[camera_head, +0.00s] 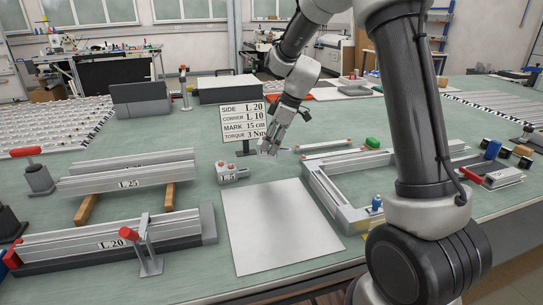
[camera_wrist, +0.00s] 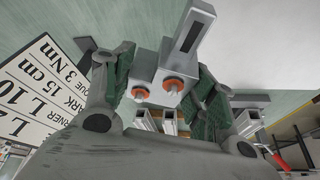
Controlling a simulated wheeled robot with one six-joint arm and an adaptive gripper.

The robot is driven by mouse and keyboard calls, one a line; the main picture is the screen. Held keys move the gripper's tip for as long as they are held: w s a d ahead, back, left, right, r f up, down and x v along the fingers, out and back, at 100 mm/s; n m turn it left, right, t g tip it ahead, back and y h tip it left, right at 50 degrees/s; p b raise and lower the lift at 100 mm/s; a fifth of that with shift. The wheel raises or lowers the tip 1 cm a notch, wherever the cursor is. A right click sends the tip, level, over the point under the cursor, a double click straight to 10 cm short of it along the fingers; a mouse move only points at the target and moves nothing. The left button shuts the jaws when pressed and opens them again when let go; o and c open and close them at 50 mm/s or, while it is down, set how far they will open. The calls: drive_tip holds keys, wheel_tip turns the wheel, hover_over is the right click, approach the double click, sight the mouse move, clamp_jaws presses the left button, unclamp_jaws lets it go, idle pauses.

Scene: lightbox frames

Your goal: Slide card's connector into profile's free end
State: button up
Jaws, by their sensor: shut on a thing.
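The card (camera_head: 242,122) stands upright on the table and reads SIDE L 20, CORNER L 10, MARK 15 cm, TORQUE 3 Nm. It also shows in the wrist view (camera_wrist: 40,92). My gripper (camera_head: 268,148) is beside the card, above the table, and is shut on a grey corner connector (camera_wrist: 172,78) with two orange-ringed screws. One slotted leg of the connector points up and right in the wrist view. The frame of pale profiles (camera_head: 325,192) lies right of my gripper, apart from it. I cannot read the held connector's label.
Long profiles (camera_head: 128,180) lie at the left, one marked L 25 on wooden blocks and one marked L 20. A green-topped object (camera_head: 372,143) stands behind the frame.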

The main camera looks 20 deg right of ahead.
drive_tip(key=shift+s+a+r+n+g, duration=0.3)
drive_tip(key=shift+s+a+r+n, duration=0.2)
drive_tip(key=shift+a+r+n, duration=0.1)
drive_tip(key=s+a+f+n+g, duration=0.1)
drive_tip(key=s+a+n, duration=0.1)
drive_tip(key=s+n, duration=0.1)
drive_tip(key=s+a+f+n+g, duration=0.1)
drive_tip(key=s+a+n, duration=0.1)
drive_tip(key=s+n, duration=0.1)
drive_tip(key=s+a+f+n+g, duration=0.2)
drive_tip(key=s+n, duration=0.1)
drive_tip(key=n, duration=0.1)
drive_tip(key=shift+s+a+n, duration=0.15)
drive_tip(key=shift+s+n, duration=0.2)
drive_tip(key=shift+n, duration=0.05)
drive_tip(key=s+n+h, duration=0.1)
drive_tip(key=s+n, duration=0.1)
drive_tip(key=n, duration=0.1)
drive_tip(key=s+a+f+n+g+h, duration=0.1)
drive_tip(key=s+n, duration=0.2)
drive_tip(key=s+a+f+n+h, duration=0.1)
drive_tip(key=s+n, duration=0.2)
drive_tip(key=shift+s+f+n+g+h, duration=0.1)
drive_tip(key=shift+s+n+g+h, duration=0.1)
drive_tip(key=shift+n+g+h, duration=0.15)
drive_tip(key=shift+s+f+n, duration=0.1)
drive_tip(key=shift+s+n, duration=0.25)
drive_tip(key=shift+n, duration=0.1)
drive_tip(key=shift+a, duration=0.15)
drive_tip(key=shift+a, duration=2.8)
